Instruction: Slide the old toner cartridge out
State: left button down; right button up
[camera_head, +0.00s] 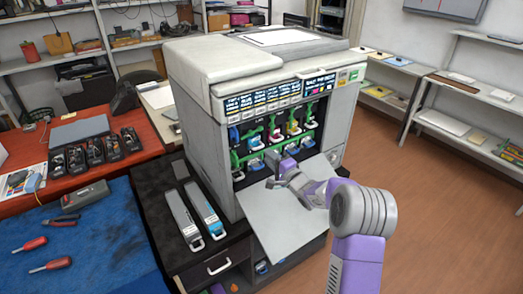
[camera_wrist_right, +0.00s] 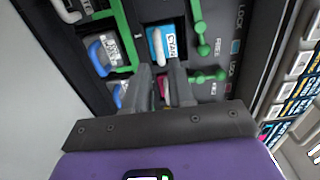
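The printer (camera_head: 208,125) stands with its front door (camera_head: 290,215) folded down, showing a row of toner cartridges with coloured handles and green levers. My right gripper (camera_head: 277,172) is in front of the lower left part of this opening. In the right wrist view, its two fingers (camera_wrist_right: 163,88) are apart and point at the slots. A cartridge labelled CYAN (camera_wrist_right: 158,38) with a white handle sits in its slot just beyond the fingertips. A pinkish part shows between the fingers. I cannot tell whether the fingers touch the handle. My left gripper is out of view.
Two long cartridges, one plain grey (camera_head: 179,219) and one with a cyan label (camera_head: 203,208), lie on the black cabinet left of the printer. A blue mat (camera_head: 105,245) with screwdrivers is farther left. Green levers (camera_wrist_right: 208,76) stick out beside the fingers.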

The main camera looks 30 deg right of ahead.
aim_at(260, 148)
jog(key=w, duration=0.2)
jog(key=w+p, duration=0.1)
jog(key=w, duration=0.4)
jog(key=shift+w+a, duration=0.1)
jog(key=shift+a, duration=0.2)
grip_shut()
